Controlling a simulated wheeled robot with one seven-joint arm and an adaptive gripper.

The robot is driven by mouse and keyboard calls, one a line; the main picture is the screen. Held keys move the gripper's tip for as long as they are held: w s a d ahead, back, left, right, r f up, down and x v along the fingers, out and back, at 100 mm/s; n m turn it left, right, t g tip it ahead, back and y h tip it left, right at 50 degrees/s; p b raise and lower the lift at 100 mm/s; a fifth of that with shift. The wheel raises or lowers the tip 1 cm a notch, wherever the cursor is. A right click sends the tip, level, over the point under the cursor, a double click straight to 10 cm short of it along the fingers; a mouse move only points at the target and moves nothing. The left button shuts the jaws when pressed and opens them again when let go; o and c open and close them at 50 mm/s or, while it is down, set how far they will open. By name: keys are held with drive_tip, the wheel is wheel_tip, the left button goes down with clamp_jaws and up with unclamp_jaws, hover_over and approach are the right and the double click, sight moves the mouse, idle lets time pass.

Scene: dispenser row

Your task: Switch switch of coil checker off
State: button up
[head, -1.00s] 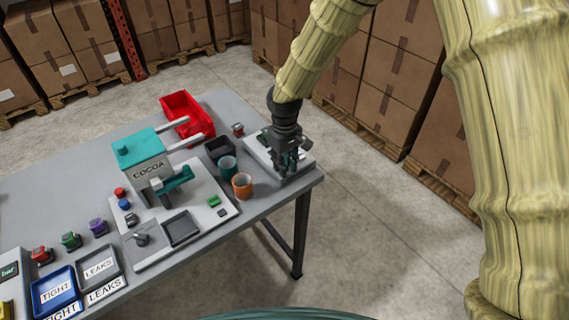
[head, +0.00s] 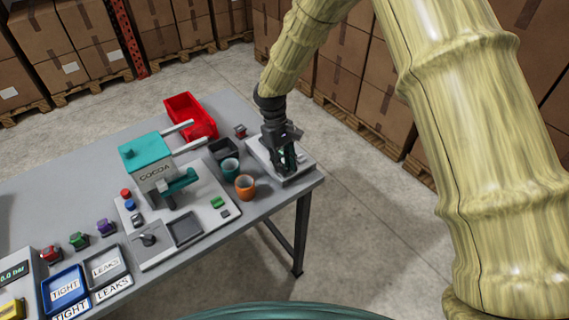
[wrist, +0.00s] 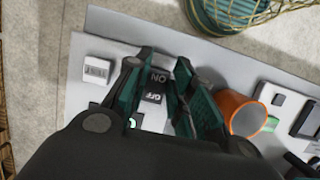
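The coil checker (head: 302,175) is a light grey box at the right end of the table. The switch (wrist: 155,89), a dark piece with ON and OFF lettering, lies between my fingers in that view; OFF is nearer the wrist. A small greenish light shows below it, partly hidden by a finger. My gripper (head: 287,163) points down over the checker. In the wrist view its teal-padded fingers (wrist: 162,68) are apart, with nothing held. I cannot tell whether a fingertip touches the switch.
An orange cup (head: 245,188) and a teal cup (head: 230,168) stand close left of the checker. The table's right edge is close by.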

drive_tip(key=o, duration=0.4)
drive_tip(key=v, duration=1.2)
